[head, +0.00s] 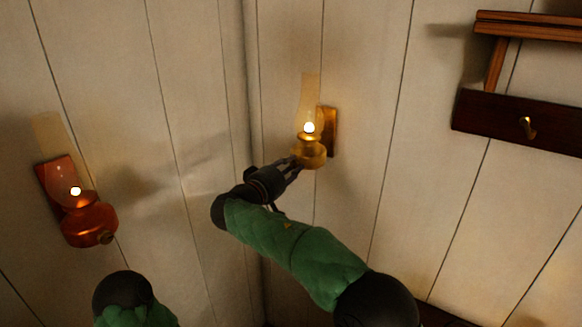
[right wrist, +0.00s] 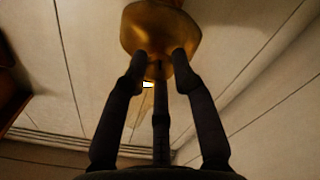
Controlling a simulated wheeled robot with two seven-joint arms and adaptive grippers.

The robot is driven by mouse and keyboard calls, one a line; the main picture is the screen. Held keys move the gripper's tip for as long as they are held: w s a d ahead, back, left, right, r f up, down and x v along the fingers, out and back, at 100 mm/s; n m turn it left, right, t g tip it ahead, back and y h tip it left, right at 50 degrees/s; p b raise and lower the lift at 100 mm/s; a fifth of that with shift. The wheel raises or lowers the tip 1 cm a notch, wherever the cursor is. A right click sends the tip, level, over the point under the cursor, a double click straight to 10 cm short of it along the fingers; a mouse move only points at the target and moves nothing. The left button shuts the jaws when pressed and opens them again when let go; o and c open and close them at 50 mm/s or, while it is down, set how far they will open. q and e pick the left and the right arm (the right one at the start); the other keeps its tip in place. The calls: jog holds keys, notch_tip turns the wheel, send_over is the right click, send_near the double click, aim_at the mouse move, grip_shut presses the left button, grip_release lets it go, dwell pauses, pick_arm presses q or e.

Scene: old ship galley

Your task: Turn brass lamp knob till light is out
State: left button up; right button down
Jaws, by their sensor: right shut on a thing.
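The brass lamp (head: 312,148) hangs on a wooden wall plate just right of the room corner, with a glass chimney (head: 311,95) on top. Its light (head: 309,127) is lit and glows white-yellow. My right gripper (head: 294,163) reaches the lower left side of its base. In the right wrist view the brass base (right wrist: 160,25) is at the top, and my right fingers (right wrist: 160,62) close round the small knob on its underside edge. The knob is mostly hidden by the fingers. My left gripper is not in view; only part of my left arm shows at the lower left.
A red copper lamp (head: 88,222), also lit, hangs on the left wall with its own small knob (head: 105,237). A dark wooden shelf rail with a brass hook (head: 527,127) is at the upper right. The plank wall between is bare.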

jog(key=n, duration=0.2)
jog(key=n+p, duration=0.1)
jog(key=shift+r+n, duration=0.2)
jog(key=shift+n, duration=0.2)
jog(key=n+p, duration=0.3)
jog(key=n, duration=0.1)
jog(key=shift+n, duration=0.3)
jog(key=n+p, duration=0.3)
jog(key=n, duration=0.1)
jog(key=n+p, duration=0.3)
jog(key=n, duration=0.1)
jog(key=n+p, duration=0.4)
jog(key=shift+f+n, duration=0.1)
jog(key=shift+n, duration=0.2)
jog(key=n+p, duration=0.3)
jog(key=shift+n, duration=0.3)
jog(key=n+p, duration=0.4)
jog(key=n, duration=0.1)
jog(key=shift+f, duration=0.2)
jog(key=shift+f+n+p, duration=0.15)
jog(key=shift+n+p, duration=0.85)
jog(key=shift+n, duration=0.6)
